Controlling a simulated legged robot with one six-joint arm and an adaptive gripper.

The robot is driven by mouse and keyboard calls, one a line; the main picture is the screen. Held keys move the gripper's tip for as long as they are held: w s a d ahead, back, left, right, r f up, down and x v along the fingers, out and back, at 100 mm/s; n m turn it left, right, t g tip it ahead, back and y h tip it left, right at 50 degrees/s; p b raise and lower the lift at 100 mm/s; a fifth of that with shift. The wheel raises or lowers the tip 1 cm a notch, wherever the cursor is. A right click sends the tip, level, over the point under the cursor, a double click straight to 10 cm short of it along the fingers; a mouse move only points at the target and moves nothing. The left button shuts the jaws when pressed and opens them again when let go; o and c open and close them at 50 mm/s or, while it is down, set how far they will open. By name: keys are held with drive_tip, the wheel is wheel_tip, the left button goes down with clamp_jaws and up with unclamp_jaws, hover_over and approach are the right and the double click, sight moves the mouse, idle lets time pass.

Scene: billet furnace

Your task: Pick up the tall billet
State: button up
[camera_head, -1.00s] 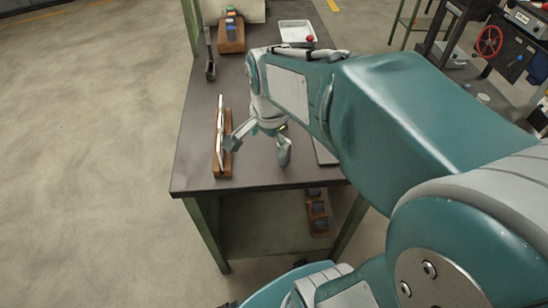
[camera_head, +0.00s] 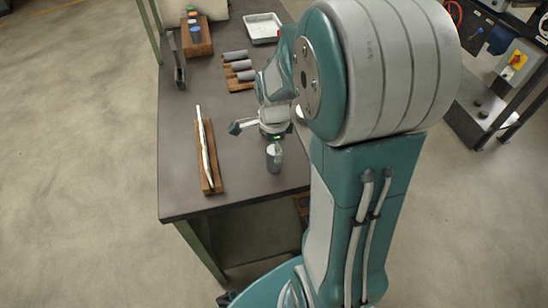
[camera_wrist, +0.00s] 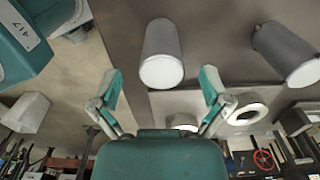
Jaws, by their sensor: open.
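In the wrist view an upright grey cylindrical billet (camera_wrist: 161,45) with a pale end face stands ahead of my gripper (camera_wrist: 160,90), between the lines of its two teal fingers. The fingers are spread wide, with nothing between their tips. A second grey cylinder (camera_wrist: 288,55) shows at the right of that view; I cannot tell which is taller.
A wooden rack with several lying grey cylinders (camera_head: 237,66), a white tray (camera_head: 262,28) and a block with coloured tops (camera_head: 196,38) are farther back.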

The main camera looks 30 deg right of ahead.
wheel_tip(320, 180, down, 3)
drive_tip(key=shift+w+f, duration=0.1)
drive_tip(key=shift+f, duration=0.05)
clamp_jaws()
drive_tip(key=shift+r, duration=0.2)
